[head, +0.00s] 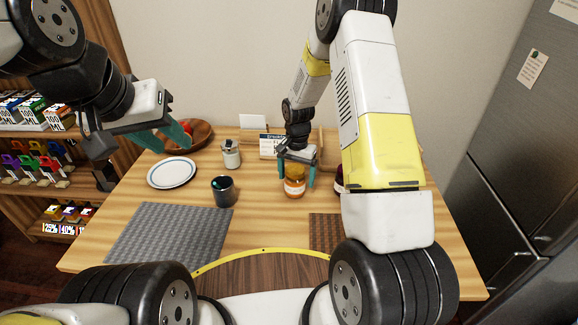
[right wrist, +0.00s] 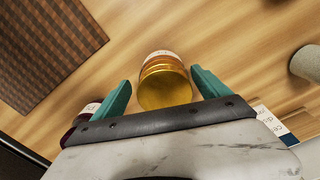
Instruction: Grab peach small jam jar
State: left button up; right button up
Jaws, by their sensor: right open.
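A jam jar with peach-orange contents and a gold lid (head: 294,188) stands upright on the wooden table. In the right wrist view the jar (right wrist: 165,85) shows from above, lid nearest the camera. My right gripper (head: 297,176) is over the jar, with its teal fingers on either side. In the right wrist view the gripper (right wrist: 160,82) is open, with gaps between the jar and both fingers. My left gripper (head: 162,138) is raised above the table's far left, its teal fingers apart and nothing between them.
A dark red jar (head: 339,183) stands just right of the peach jar, partly hidden by my arm; it also shows in the wrist view (right wrist: 86,113). A dark cup (head: 223,191), a white lidded jar (head: 231,155), a plate (head: 172,173) and a wooden bowl (head: 200,133) stand left. A grey mat (head: 165,235) lies in front.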

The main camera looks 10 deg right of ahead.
aim_at(295, 185)
jog(key=f, duration=0.4)
jog(key=shift+w+a+f, duration=0.2)
jog(key=shift+a+f, duration=0.05)
jog(key=shift+f, duration=0.1)
jog(key=c, duration=1.8)
grip_shut()
jog(key=shift+r, duration=0.2)
